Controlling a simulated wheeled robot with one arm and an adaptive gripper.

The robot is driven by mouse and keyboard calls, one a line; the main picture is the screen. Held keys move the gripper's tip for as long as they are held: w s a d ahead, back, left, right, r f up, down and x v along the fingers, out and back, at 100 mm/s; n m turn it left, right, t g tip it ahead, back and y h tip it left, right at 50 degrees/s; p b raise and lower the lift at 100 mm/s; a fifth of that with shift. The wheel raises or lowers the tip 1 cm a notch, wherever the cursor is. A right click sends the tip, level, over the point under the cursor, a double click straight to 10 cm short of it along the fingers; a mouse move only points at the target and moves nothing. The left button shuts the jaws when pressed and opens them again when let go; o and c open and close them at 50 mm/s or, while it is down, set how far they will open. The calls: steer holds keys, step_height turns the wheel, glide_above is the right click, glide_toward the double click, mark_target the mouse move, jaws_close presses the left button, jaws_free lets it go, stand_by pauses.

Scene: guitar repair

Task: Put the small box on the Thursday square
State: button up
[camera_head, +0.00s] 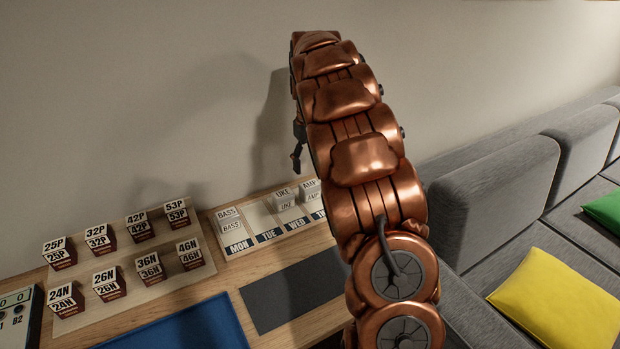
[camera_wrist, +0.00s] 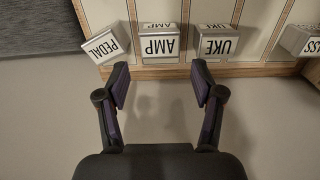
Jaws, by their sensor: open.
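The day board (camera_head: 258,219) lies on the wooden bench, with MON, TUE and WED readable; my arm covers the labels beyond and part of the T label. Small white-and-grey labelled boxes stand on it: a BASS box (camera_head: 230,220), a UKE box (camera_head: 285,199) and an AMP box (camera_head: 310,191). The wrist view also shows a PEDAL box (camera_wrist: 105,46), turned askew. I cannot tell which is the task's small box. My gripper (camera_wrist: 160,86) is open and empty, its fingertips pointing toward the AMP box, apart from it. In the head view my arm mostly hides it.
Several numbered boxes stand in two rows on a left-hand board (camera_head: 130,260). A dark grey mat (camera_head: 292,295) and a blue tray (camera_head: 185,332) lie in front. A wall rises behind the bench; a grey sofa (camera_head: 505,190) stands right. The TUE column looks empty.

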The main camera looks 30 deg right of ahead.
mark_target(310, 184)
steer(key=s+a+r, duration=0.3)
steer(key=s+a, duration=0.4)
steer(key=s, duration=0.1)
steer(key=s+a+r, duration=0.3)
steer(key=s+a, duration=0.5)
steer(key=s+a+f, duration=0.2)
steer(key=s+a, duration=0.1)
steer(key=s, duration=0.4)
steer(key=s+a+f+g, duration=0.1)
steer(key=s+a+f, duration=0.1)
steer(key=s, duration=0.5)
steer(key=s+a+f+n, duration=0.1)
steer(key=s+a+f, duration=0.2)
steer(key=s, duration=0.5)
steer(key=shift+a+g, duration=0.4)
steer(key=shift+a, duration=0.15)
step_height(310, 184, up, 7)
steer(key=p, duration=0.7)
